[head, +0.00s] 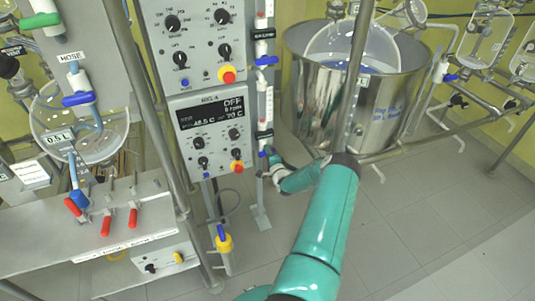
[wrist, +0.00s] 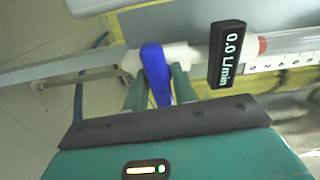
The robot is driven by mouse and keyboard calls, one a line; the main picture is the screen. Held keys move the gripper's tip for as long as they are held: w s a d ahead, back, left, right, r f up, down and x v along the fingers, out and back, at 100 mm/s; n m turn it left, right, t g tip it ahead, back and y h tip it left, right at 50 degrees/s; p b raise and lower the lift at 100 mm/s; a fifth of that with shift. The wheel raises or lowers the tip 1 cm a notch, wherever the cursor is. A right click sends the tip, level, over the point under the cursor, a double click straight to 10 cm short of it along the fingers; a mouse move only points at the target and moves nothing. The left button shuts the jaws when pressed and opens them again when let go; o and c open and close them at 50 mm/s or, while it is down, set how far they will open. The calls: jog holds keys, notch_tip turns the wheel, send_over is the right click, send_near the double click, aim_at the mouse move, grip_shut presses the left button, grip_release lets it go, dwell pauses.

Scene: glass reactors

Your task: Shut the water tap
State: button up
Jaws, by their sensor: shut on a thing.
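The water tap has a blue lever handle (wrist: 156,75) on a white valve body (wrist: 180,54), in the wrist view. My gripper (wrist: 159,88) has its two teal fingers on either side of the handle and is shut on it. The handle lies across the line of the pipe. A black display (wrist: 227,55) beside the tap reads 0.0 L/min. In the head view my gripper (head: 272,162) is at the lower end of the upright flow tube (head: 265,103), and the handle there is mostly hidden.
Control panels (head: 209,128) stand just left of my gripper. A steel vessel (head: 325,100) stands behind my arm on the right. A bench with red-handled valves (head: 105,226) is at the left. A yellow-collared valve (head: 224,243) is low down.

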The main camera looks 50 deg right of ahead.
jog(key=shift+m, duration=0.4)
jog(key=o, duration=0.8)
jog(key=shift+o, duration=0.2)
jog(key=shift+s+a, duration=0.1)
jog(key=shift+s, duration=0.05)
jog(key=v, duration=1.3)
jog(key=shift+s+a, duration=0.15)
jog(key=shift+s, duration=0.1)
jog(key=shift+f, duration=0.1)
